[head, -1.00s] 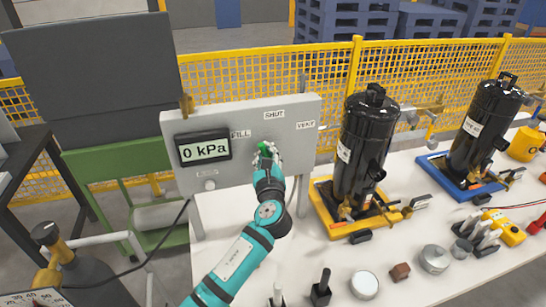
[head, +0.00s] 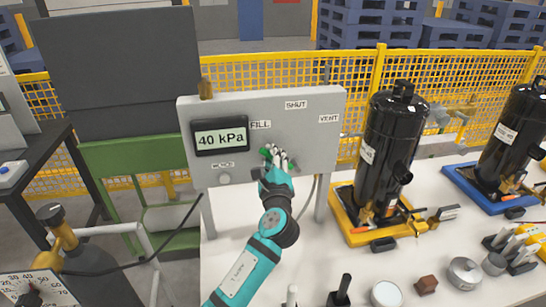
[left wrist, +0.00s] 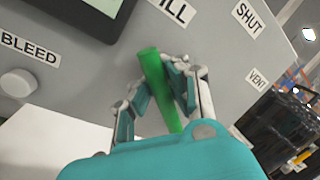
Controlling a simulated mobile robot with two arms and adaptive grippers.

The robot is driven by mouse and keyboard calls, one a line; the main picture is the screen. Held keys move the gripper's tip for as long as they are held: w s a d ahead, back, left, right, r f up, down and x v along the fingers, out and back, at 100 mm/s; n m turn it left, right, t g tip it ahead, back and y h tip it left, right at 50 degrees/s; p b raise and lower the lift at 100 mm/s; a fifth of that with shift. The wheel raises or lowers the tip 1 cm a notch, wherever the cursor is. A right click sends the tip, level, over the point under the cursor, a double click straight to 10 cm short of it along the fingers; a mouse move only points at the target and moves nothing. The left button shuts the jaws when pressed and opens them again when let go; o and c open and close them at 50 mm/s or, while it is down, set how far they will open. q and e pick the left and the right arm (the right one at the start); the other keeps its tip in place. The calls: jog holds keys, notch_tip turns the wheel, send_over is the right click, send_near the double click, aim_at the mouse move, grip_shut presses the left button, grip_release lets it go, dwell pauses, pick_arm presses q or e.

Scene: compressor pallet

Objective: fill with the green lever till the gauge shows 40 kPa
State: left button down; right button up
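The gauge (head: 220,137) on the grey panel (head: 318,150) reads 40 kPa. The green lever (head: 267,153) is on the panel below the FILL label (head: 260,124); in the left wrist view the green lever (left wrist: 158,85) tilts up and left, toward the FILL label. My left gripper (head: 277,158) is at the lever. In the left wrist view its fingers (left wrist: 163,90) stand on both sides of the lever, closed around it. The lever's pivot is hidden behind the gripper. My right gripper is in neither view.
A bleed knob (head: 225,178) sits on the panel below the gauge. A black canister (head: 388,150) stands on a yellow base to the right. A cap (head: 386,293) and a brown block (head: 427,284) lie on the white table (head: 350,262).

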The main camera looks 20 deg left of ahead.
pick_arm(q)
jog(key=shift+d+f, duration=0.15)
jog(key=shift+f, duration=0.25)
jog(key=c, duration=1.2)
grip_release()
jog(key=shift+s+d+r, duration=0.1)
jog(key=shift+s+r, duration=0.2)
jog(key=shift+r, duration=0.05)
jog(key=shift+c, duration=0.2)
jog(key=shift+w, duration=0.1)
jog(key=v, duration=1.2)
